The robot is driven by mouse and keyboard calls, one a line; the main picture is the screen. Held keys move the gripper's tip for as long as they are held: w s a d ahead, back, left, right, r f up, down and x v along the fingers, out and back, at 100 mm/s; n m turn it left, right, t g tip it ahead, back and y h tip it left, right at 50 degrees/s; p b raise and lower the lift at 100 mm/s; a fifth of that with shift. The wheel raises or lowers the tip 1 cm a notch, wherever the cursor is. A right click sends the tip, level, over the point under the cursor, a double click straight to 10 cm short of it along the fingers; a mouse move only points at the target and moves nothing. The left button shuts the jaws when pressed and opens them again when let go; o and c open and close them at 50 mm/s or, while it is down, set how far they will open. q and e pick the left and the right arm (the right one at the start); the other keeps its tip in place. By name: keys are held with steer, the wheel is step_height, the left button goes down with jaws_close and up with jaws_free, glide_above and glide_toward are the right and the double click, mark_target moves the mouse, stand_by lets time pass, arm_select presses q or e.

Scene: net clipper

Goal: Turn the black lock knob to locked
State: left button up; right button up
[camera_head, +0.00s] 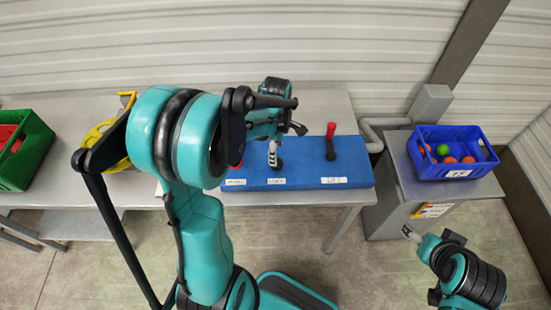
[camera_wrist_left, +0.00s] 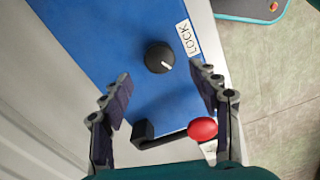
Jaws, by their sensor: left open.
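The black lock knob (camera_wrist_left: 160,57) is round with a white pointer line and sits on the blue panel (camera_wrist_left: 95,40), close to a white LOCK label (camera_wrist_left: 188,38). My left gripper (camera_wrist_left: 164,78) is open, its fingers on either side of the knob's line with the knob just past the fingertips, apart from both. In the head view my left gripper (camera_head: 273,152) points down over the middle of the blue panel (camera_head: 305,165), partly hiding the knob. My right gripper (camera_head: 411,233) is low at the right, away from the panel; its jaws are too small to tell.
A black lever with a red ball (camera_wrist_left: 203,128) lies close to the left gripper's fingers. A red-handled lever (camera_head: 331,131) stands on the panel's right. A blue crate (camera_head: 458,168) of balls is at the right, a green crate (camera_head: 35,155) at the far left.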

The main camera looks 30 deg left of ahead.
arm_select(q)
step_height(320, 180, down, 6)
steer(key=shift+f+b, duration=0.1)
steer(key=shift+b, duration=0.8)
steer(key=c, duration=1.2)
